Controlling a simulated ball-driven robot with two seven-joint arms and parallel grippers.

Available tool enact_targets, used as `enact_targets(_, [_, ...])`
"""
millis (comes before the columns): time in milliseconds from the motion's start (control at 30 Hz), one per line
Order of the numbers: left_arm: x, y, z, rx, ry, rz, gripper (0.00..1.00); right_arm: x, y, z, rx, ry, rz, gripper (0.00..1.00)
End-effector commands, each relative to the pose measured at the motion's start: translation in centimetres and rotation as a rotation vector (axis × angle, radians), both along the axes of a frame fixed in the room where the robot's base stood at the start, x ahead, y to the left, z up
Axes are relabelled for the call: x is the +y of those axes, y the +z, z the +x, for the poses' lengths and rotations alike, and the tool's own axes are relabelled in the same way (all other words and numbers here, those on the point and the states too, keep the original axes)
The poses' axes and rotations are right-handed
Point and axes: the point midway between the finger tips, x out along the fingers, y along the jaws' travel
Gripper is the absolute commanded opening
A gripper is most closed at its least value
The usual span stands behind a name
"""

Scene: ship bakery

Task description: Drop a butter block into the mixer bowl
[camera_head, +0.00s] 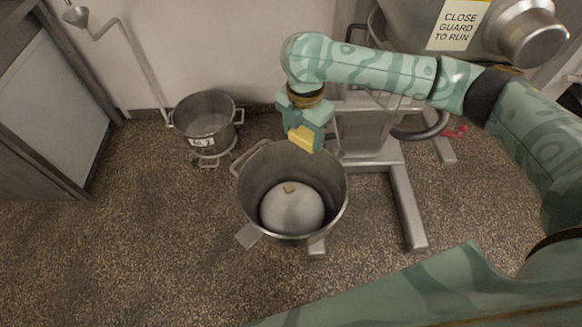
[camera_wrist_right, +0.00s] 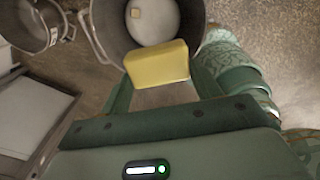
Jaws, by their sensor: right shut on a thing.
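The mixer bowl (camera_head: 246,192) is a large grey metal bowl standing low at the mixer, with its open top facing up. A pale round mass (camera_head: 292,212) lies in its bottom, with a small tan piece (camera_head: 290,188) on top. My right gripper (camera_head: 304,136) is shut on a yellow butter block (camera_head: 303,139) above the bowl's back rim. In the right wrist view the butter block (camera_wrist_right: 157,65) sits between the fingers, and the bowl (camera_wrist_right: 112,35) opens beyond it. My left gripper is not in view.
A second metal pot (camera_head: 206,125) with a label stands on the speckled floor by the back wall. The mixer's grey legs (camera_head: 406,205) flank the bowl on the right. A "close guard to run" sign (camera_head: 459,22) is on the mixer. The floor at front left is clear.

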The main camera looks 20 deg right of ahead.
Motion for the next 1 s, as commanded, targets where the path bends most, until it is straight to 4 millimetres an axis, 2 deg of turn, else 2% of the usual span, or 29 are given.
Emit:
enact_targets(33, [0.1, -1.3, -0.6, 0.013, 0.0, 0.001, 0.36, 0.2, -2.6, 0.5, 0.009, 0.129, 0.001, 0.4])
enact_targets(200, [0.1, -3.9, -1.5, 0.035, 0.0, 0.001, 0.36, 0.8, -8.9, 2.2, 0.012, 0.674, 0.005, 0.4])
enact_targets(400, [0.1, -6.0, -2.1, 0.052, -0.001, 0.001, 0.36, 1.1, -14.6, 3.2, 0.008, 1.196, 0.005, 0.4])
enact_targets(500, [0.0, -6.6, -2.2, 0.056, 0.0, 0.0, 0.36, 1.2, -16.2, 3.4, 0.005, 1.358, 0.003, 0.4])
enact_targets(700, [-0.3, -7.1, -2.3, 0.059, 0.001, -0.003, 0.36, 1.2, -17.5, 3.6, 0.002, 1.488, 0.0, 0.4])
enact_targets(867, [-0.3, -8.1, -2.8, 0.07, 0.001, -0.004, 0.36, 1.2, -18.9, 3.5, 0.003, 1.493, 0.001, 0.4])
enact_targets(1000, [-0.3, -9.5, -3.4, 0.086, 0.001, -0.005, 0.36, 1.1, -20.9, 3.5, 0.006, 1.491, 0.002, 0.4])
